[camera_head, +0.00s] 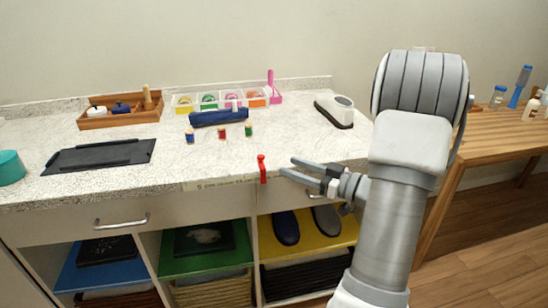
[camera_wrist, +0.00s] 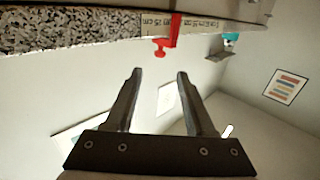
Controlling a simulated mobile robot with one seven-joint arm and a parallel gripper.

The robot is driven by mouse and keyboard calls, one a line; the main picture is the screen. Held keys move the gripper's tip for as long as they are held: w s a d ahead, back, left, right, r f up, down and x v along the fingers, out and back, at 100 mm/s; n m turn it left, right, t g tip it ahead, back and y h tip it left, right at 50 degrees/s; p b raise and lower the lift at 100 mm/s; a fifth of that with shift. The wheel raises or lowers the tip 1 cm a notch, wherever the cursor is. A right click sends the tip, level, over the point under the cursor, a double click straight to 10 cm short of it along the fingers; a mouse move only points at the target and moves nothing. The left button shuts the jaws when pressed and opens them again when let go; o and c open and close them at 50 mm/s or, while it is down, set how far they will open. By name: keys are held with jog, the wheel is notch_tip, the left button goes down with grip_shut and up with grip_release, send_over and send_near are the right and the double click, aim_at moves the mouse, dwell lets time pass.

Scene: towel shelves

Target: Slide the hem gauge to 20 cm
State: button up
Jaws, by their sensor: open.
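The hem gauge is a pale ruler strip (camera_head: 220,183) along the front edge of the counter, with a red slider (camera_head: 262,168) near its right end. In the wrist view the ruler (camera_wrist: 205,27) carries small printed marks. The red slider (camera_wrist: 172,32) there sits close to a mark that looks like 25 cm; the exact reading is unclear. My gripper (camera_head: 287,167) is open and empty, just right of the slider and apart from it. In the wrist view the slider lies beyond my gripper's fingertips (camera_wrist: 160,73), roughly in line with the gap between them.
Below the counter are a drawer with a metal handle (camera_head: 122,221) and open shelves with coloured mats. Thread spools (camera_head: 221,132), a blue roll (camera_head: 218,117), a black tray (camera_head: 98,156) and an iron-like object (camera_head: 335,111) stand back from the edge. A wooden table (camera_head: 490,135) is at right.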

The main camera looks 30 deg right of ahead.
jog(key=v, duration=0.7)
jog(key=shift+p, duration=0.35)
